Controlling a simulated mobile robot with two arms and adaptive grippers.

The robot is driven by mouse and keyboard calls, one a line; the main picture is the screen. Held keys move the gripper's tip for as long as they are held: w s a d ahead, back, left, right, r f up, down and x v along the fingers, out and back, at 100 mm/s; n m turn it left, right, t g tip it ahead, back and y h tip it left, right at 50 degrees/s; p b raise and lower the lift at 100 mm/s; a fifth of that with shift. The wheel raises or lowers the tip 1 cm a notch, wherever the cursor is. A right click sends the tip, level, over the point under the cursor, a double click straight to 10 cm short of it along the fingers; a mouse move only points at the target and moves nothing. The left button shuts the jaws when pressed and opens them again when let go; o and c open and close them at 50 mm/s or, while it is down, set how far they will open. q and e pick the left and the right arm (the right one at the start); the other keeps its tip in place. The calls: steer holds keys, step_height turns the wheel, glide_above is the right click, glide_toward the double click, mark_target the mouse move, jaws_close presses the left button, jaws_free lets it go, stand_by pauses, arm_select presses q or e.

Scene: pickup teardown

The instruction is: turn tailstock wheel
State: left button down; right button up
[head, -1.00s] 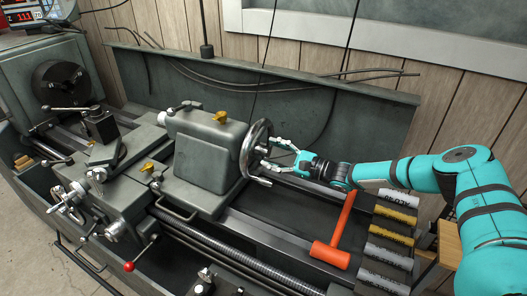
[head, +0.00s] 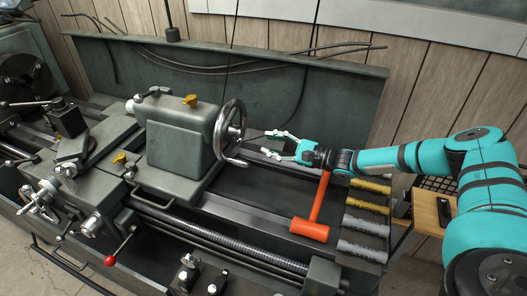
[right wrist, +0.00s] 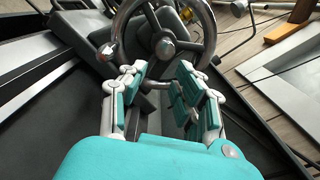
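The tailstock wheel (head: 236,131) is a grey metal handwheel on the right side of the grey tailstock (head: 180,145). In the head view its crank handle (head: 237,162) is at the bottom of the rim. My right gripper (head: 268,143) is just right of the wheel, its fingers spread toward the hub with a gap. In the right wrist view the wheel hub (right wrist: 165,47) lies straight beyond the open fingers of the right gripper (right wrist: 158,75). Nothing is between the fingers. A knob (right wrist: 107,50) shows on the left of the rim. My left gripper is not in view.
An orange hammer (head: 309,229) lies on the lathe bed below my right gripper. Right of it is a row of grey and yellow labelled bars (head: 362,222). A grey backsplash (head: 290,100) runs behind the lathe. A small wooden surface (head: 432,212) is under my right arm.

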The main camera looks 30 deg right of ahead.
steer(key=shift+n+t+h, duration=0.5)
steer(key=shift+n+h, duration=0.1)
steer(key=shift+h, duration=0.3)
steer(key=f+b, duration=0.1)
steer(key=f, duration=0.1)
steer(key=s+f+b, duration=0.1)
steer(key=f+b, duration=0.3)
steer(key=shift+s+a+f, duration=0.15)
steer(key=shift+s+f, duration=0.1)
steer(key=shift+s, duration=0.1)
jaws_close()
steer(key=w+a+n+h, duration=0.1)
steer(key=w+a+n, duration=0.2)
steer(key=w+a, duration=0.1)
steer(key=shift+w+a+f+h+b, duration=0.25)
steer(key=shift+a+h+b, duration=0.15)
steer(key=shift+a+b, duration=0.1)
